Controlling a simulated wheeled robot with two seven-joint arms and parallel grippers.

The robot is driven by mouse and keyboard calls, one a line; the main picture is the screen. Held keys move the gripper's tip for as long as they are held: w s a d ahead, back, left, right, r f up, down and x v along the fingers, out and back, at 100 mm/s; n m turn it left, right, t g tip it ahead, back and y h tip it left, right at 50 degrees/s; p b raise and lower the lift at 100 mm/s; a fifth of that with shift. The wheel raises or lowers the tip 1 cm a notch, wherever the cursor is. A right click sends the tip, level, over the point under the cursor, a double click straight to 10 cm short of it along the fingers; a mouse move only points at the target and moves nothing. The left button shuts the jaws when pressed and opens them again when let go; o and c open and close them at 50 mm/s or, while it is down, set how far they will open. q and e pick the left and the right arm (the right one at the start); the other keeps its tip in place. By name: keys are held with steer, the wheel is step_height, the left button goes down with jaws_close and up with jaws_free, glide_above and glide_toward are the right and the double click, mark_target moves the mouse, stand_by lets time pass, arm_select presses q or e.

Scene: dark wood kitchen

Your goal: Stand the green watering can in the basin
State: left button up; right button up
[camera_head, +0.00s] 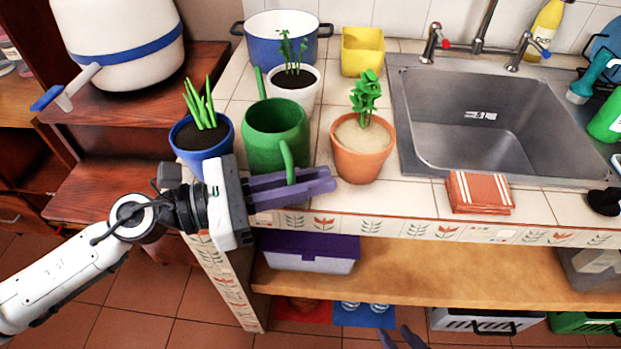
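The green watering can (272,128) stands upright on the tiled counter, between potted plants. Its spout points to the back and its handle faces the front edge. My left gripper (291,187) reaches in from the left at the counter's front. Its purple fingers lie close together with the lower end of the can's handle between them; it looks shut on the handle. The can's base is partly hidden by the fingers and pots. The steel basin (490,122) is empty, to the right. My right gripper (402,340) shows only its purple fingertips, apart and empty, at the bottom edge.
A blue pot (203,158), a white pot (292,98) and a terracotta pot (362,160) surround the can. A blue cooking pot (270,50) and yellow container (362,52) stand behind. A faucet (484,35) rises behind the basin; folded cloths (479,192) lie before it.

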arm_select(q)
steer(key=o, duration=0.4)
steer(key=shift+a+r, duration=0.1)
steer(key=shift+r, duration=0.05)
